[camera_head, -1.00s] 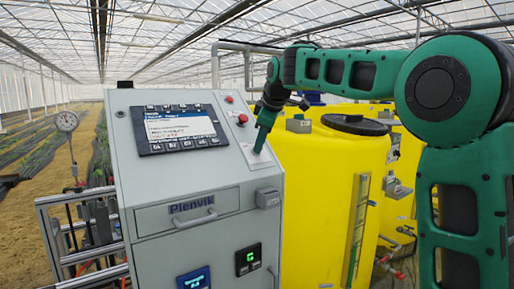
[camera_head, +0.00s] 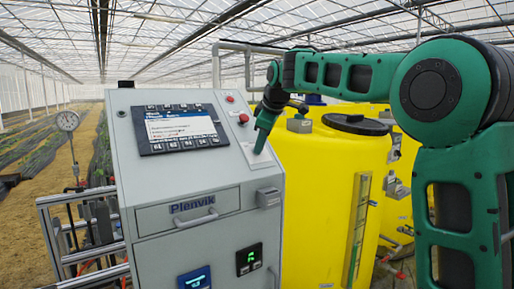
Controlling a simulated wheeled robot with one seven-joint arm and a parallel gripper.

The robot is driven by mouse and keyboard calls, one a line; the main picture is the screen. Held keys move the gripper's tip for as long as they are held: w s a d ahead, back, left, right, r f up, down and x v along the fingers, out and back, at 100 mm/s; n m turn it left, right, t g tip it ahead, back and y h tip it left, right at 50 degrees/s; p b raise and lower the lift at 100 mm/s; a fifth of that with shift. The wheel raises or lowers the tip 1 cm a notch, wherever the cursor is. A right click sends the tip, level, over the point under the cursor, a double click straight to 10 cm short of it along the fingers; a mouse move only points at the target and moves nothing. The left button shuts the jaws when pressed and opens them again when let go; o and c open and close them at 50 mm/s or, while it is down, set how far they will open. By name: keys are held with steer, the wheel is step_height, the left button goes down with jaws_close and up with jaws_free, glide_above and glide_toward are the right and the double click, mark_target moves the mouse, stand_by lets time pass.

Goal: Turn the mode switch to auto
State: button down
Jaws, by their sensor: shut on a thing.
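My gripper (camera_head: 261,145) reaches down from the right onto the sloped top panel of the grey control cabinet (camera_head: 160,240). Its fingers are shut at a pale plate (camera_head: 256,156) near the panel's right edge. The mode switch itself is hidden behind the fingers, so its position cannot be read. A small display (camera_head: 248,259) low on the cabinet front shows a green character that looks like an "A".
The panel carries a screen (camera_head: 180,127) with keys and two red buttons, an upper one (camera_head: 230,99) and a lower one (camera_head: 243,118), close to my gripper. Yellow tanks (camera_head: 310,190) stand right of the cabinet. A gauge (camera_head: 67,121) and pipes stand left.

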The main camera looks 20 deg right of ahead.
steer(key=m, duration=0.6)
steer(key=shift+d+f+g+y, duration=0.1)
steer(key=shift+f+g+y, duration=0.05)
steer(key=shift+g+y, duration=0.25)
steer(key=m, duration=0.4)
steer(key=shift+y, duration=0.4)
steer(key=shift+r, duration=0.2)
stand_by(0.3)
steer(key=c, duration=1.9)
jaws_free()
steer(key=shift+w, duration=0.1)
steer(key=v, duration=1)
steer(key=shift+r, duration=0.25)
